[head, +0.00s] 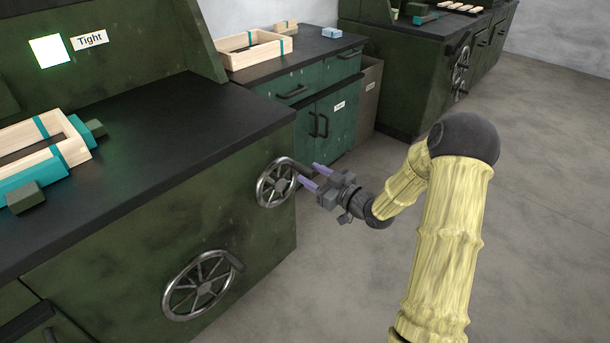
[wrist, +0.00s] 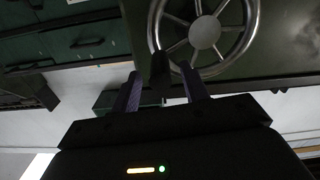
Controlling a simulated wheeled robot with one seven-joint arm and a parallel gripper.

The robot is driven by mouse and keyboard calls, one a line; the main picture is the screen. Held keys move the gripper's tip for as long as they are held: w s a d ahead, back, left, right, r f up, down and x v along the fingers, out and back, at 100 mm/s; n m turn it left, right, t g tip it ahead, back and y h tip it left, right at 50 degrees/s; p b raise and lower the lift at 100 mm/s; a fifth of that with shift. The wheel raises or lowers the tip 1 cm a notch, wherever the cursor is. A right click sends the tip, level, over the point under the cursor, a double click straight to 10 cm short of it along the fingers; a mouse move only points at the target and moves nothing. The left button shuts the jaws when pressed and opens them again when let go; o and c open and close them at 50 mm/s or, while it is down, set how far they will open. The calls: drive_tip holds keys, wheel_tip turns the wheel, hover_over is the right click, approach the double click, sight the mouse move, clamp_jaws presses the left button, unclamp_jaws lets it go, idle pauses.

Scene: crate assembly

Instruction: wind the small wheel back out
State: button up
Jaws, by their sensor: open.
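The small wheel (head: 277,182) is a grey spoked handwheel on the green bench's front, near its right corner. In the wrist view, the wheel (wrist: 205,33) fills the top, with its dark crank handle (wrist: 160,68) pointing toward me. My gripper (head: 311,175) is beside the wheel's right side with its purple fingers open. In the wrist view, the fingers (wrist: 162,78) stand apart, and the handle's end appears between them. I cannot tell whether either finger touches it.
A larger handwheel (head: 201,285) is lower left on the same bench. A wooden crate (head: 75,150) sits between teal clamp parts on top. A lit panel (head: 48,50) stands by a "Tight" label (head: 90,40). Teal cabinets (head: 325,115) stand behind; the floor (head: 545,200) at right is clear.

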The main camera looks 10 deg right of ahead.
sight(295, 165)
drive_tip(key=shift+b+x, duration=0.35)
drive_tip(key=shift+x, duration=1.25)
clamp_jaws()
drive_tip(key=shift+d+r, duration=0.1)
drive_tip(key=shift+a, duration=0.2)
